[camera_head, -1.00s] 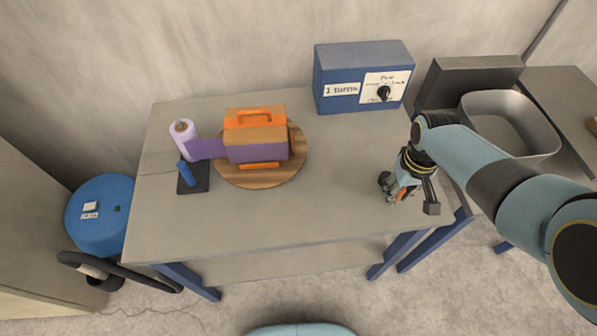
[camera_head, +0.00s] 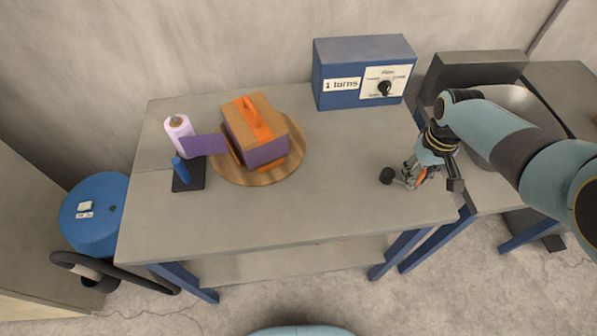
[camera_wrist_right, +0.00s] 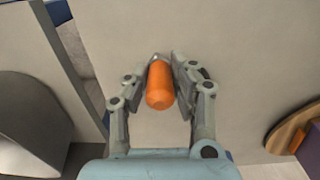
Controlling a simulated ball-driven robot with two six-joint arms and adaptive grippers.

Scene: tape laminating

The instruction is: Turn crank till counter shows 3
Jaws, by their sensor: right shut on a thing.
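The counter is a blue box (camera_head: 363,72) at the back of the table, and its label (camera_head: 342,85) reads "1 turns". My right gripper (camera_head: 416,178) is at the right end of the table. In the right wrist view its fingers are shut on the orange crank handle (camera_wrist_right: 160,84). An orange and purple box (camera_head: 258,130) sits on the round wooden turntable (camera_head: 290,168), set at an angle. My left gripper is not in view.
A purple tape roll (camera_head: 179,133) stands on a dark base with a blue post (camera_head: 180,171), and purple tape (camera_head: 206,144) reaches toward the box. A grey bin (camera_head: 515,98) is on the right-hand table. The front middle of the table is clear.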

